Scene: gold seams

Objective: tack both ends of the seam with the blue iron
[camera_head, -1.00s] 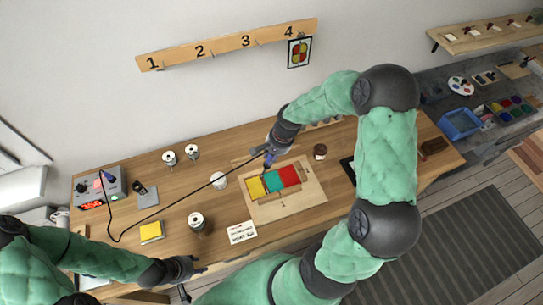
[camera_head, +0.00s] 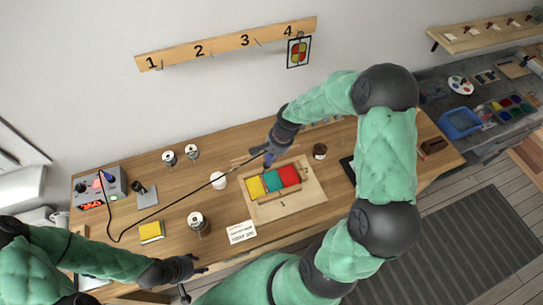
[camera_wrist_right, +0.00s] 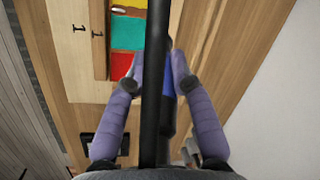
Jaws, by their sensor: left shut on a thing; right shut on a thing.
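The blue iron (camera_head: 268,159) is in my right gripper (camera_head: 271,153), which is shut on it above the back edge of the glass pieces. In the right wrist view the iron (camera_wrist_right: 168,100) runs between the two fingers (camera_wrist_right: 157,75). Yellow (camera_head: 256,187), teal (camera_head: 272,181) and red (camera_head: 289,175) glass pieces lie side by side on a wooden board (camera_head: 310,191). The iron's tip is hidden in the wrist view, and I cannot tell whether it touches a seam. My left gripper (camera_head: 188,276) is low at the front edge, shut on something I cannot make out.
A black cord (camera_head: 160,211) runs from the iron to the control station (camera_head: 100,188) at the left. Spools (camera_head: 198,223), a white jar (camera_head: 218,181), a yellow sponge (camera_head: 151,231), a printed card (camera_head: 241,232) and a brown jar (camera_head: 319,151) stand around the board.

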